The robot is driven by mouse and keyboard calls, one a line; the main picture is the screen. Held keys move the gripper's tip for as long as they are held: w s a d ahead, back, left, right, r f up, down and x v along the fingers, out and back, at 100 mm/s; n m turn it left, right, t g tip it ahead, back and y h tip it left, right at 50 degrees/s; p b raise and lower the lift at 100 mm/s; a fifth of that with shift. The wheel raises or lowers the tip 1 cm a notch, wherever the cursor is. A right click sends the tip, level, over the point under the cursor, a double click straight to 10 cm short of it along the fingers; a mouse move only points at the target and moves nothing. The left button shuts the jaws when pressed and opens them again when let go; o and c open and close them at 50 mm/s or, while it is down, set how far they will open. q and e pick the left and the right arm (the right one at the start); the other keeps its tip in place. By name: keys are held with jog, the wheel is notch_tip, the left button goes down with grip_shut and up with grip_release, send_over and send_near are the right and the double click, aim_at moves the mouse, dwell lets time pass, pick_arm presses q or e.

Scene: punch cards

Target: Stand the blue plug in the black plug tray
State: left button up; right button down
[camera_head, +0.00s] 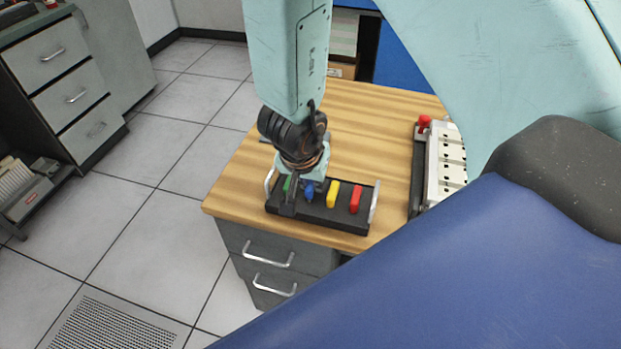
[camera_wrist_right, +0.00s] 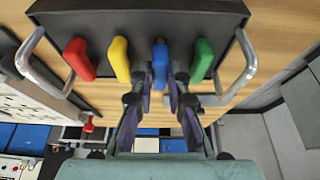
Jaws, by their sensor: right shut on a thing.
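The black plug tray (camera_head: 325,217) sits on the wooden desk with a silver handle at each end. The blue plug (camera_head: 309,194) stands in the tray's row between the green plug (camera_head: 287,184) and the yellow plug (camera_head: 332,194). My right gripper (camera_head: 304,188) reaches down over the tray and is shut on the blue plug. In the right wrist view the fingers (camera_wrist_right: 162,82) lie on both sides of the blue plug (camera_wrist_right: 160,55), which lines up with its neighbours. The blue plug's lower end and its seating in the tray cannot be made out. My left gripper is not in view.
A red plug (camera_head: 355,199) stands at the tray's right end. A pale panel (camera_head: 445,160) with a red knob (camera_head: 424,122) lies to the right on the desk (camera_head: 365,115). Bare desk lies behind the tray; the front edge is close.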

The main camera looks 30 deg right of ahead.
aim_at(310, 184)
jog(key=shift+f+b, duration=0.35)
jog(key=shift+f, duration=0.2)
jog(key=shift+s+f, duration=0.1)
dwell(0.5)
jog(key=c, duration=1.2)
grip_release()
jog(key=shift+r, duration=5.1)
